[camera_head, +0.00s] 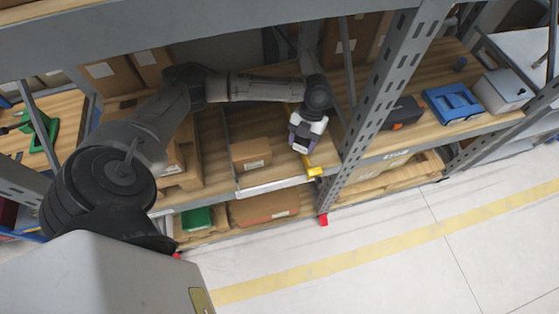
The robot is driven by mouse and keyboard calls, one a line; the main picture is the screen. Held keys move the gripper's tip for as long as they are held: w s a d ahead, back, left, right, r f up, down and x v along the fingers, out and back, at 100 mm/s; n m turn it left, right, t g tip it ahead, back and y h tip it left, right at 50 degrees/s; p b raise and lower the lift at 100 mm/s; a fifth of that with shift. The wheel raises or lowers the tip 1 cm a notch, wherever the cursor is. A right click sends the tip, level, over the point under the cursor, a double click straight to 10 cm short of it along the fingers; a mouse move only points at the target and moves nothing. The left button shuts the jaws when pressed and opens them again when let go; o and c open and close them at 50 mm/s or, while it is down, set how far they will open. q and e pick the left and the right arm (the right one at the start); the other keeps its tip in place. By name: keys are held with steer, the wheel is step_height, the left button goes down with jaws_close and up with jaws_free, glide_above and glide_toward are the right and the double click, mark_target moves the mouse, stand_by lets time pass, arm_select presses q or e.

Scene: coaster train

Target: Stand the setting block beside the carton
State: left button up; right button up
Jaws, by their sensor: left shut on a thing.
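The carton (250,154) is a small brown box with a white label, on the wooden shelf in the middle of the picture. My left gripper (304,152) reaches down from above, to the right of the carton and apart from it. It is shut on a yellow piece (314,171), which I take to be the setting block. The piece shows just below the fingers, near the shelf's front edge. The gripper hides part of it, and I cannot tell whether it touches the shelf. My right gripper is not in view.
A grey slotted upright (378,98) stands close to the right of my left gripper. Further right are a blue item (455,103) and a pale box (501,91). Below are a green item (197,219) and a flat brown box (264,207). Bare shelf lies between carton and gripper.

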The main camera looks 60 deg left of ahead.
arm_select(q)
steer(key=s+a+f+m+y+b, duration=0.1)
steer(key=a+f+m+b, duration=0.1)
steer(key=a+f+m, duration=0.1)
steer(key=s+a+f+m+y+b, duration=0.1)
steer(key=a+f+m+b, duration=0.1)
steer(key=f, duration=0.3)
steer(key=s+a+f+m+y+b, duration=0.1)
steer(key=a+f+m+b, duration=0.2)
steer(key=a+f+m, duration=0.1)
steer(key=shift+f+m+y, duration=0.3)
steer(key=shift+f+m, duration=0.1)
steer(key=shift+f, duration=2)
steer(key=o, duration=1.3)
steer(key=shift+f, duration=0.1)
